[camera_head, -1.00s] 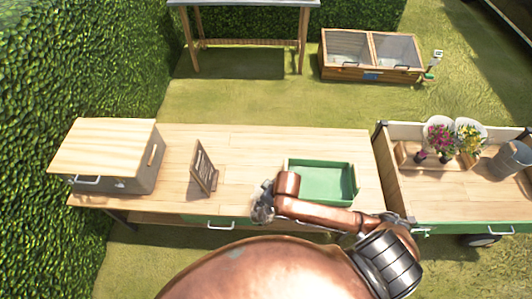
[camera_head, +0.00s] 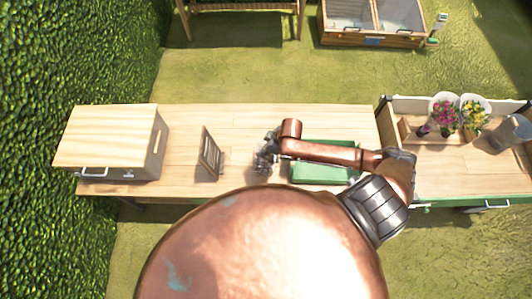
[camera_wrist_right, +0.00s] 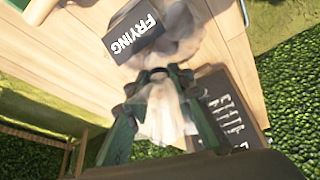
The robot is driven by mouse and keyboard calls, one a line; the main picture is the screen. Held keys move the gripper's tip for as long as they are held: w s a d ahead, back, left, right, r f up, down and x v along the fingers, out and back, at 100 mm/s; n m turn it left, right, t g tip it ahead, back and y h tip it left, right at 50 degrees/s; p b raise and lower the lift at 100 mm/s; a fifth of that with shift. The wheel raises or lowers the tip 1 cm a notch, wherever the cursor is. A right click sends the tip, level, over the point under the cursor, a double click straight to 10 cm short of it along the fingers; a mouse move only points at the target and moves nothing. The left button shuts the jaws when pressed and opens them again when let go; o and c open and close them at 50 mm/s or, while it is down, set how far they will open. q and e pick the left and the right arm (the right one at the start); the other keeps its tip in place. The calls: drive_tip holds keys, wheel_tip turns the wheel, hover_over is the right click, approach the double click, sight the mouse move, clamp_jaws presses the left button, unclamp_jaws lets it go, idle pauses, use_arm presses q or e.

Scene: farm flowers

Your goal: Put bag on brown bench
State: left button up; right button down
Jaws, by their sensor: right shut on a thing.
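My right gripper (camera_wrist_right: 162,125) is shut on a pale, blurred bag (camera_wrist_right: 166,112) in the right wrist view. In the head view the right gripper (camera_head: 265,158) is above the long wooden table (camera_head: 340,117), left of a green tray (camera_head: 320,174). The bag is small and unclear there. A brown slatted bench (camera_head: 245,5) stands on the grass at the back, cut by the top edge. My left gripper is out of view.
A dark board sign (camera_head: 210,154) stands left of the gripper; its lettered face shows in the wrist view (camera_wrist_right: 232,108). A wooden-topped box (camera_head: 110,140) is at the table's left end. A cart with flowers (camera_head: 445,118) is at right. Grass lies behind the table.

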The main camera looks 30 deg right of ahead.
drive_tip(key=shift+w+f, duration=0.15)
drive_tip(key=shift+f, duration=0.4)
wheel_tip(320, 180, down, 4)
drive_tip(key=shift+r, duration=0.25)
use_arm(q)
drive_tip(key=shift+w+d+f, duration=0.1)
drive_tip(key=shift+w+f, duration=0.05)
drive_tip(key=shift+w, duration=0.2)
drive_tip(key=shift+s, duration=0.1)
use_arm(e)
drive_tip(key=c, duration=1.7)
unclamp_jaws()
drive_tip(key=shift+f, duration=0.1)
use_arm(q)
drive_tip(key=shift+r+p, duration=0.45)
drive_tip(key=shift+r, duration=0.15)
use_arm(e)
drive_tip(key=v, duration=1.2)
drive_tip(key=shift+s, duration=0.2)
